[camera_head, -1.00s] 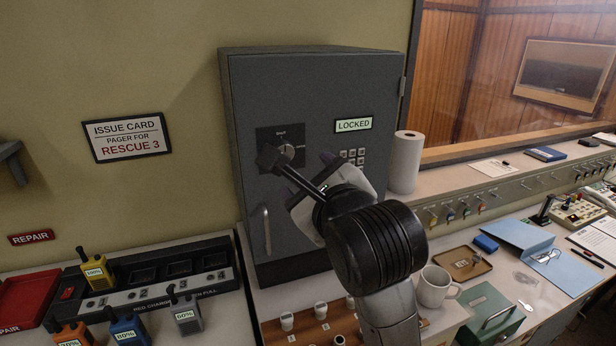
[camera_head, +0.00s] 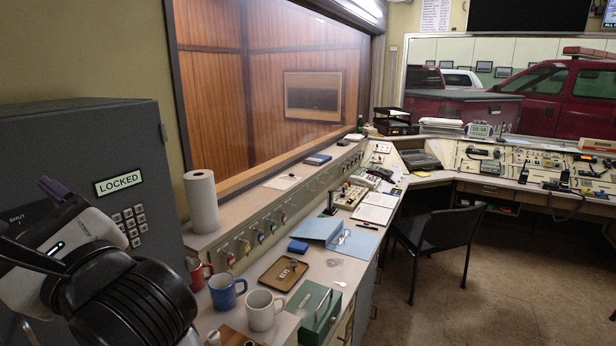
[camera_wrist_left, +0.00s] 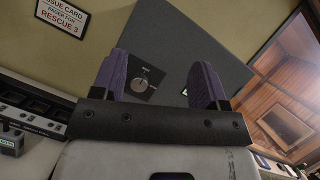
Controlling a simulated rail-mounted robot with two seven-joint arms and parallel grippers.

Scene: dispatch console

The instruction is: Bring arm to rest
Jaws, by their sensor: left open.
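My left gripper (camera_wrist_left: 158,78) is open in the left wrist view, with its two purple-lined fingers apart and nothing between them. In the head view the safe (camera_head: 85,140) is at the left edge, with a LOCKED sign (camera_head: 118,183) and a keypad (camera_head: 131,226). My left arm crosses in front of it at the lower left, one purple finger showing. The safe's door looks shut. My right gripper is not in view.
A paper towel roll (camera_head: 201,200) stands beside the safe. Blue mug (camera_head: 227,290), white mug (camera_head: 262,311), brown tray (camera_head: 284,274) and green box (camera_head: 316,312) sit on the counter near my arm. A chair (camera_head: 440,240) and open floor lie to the right.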

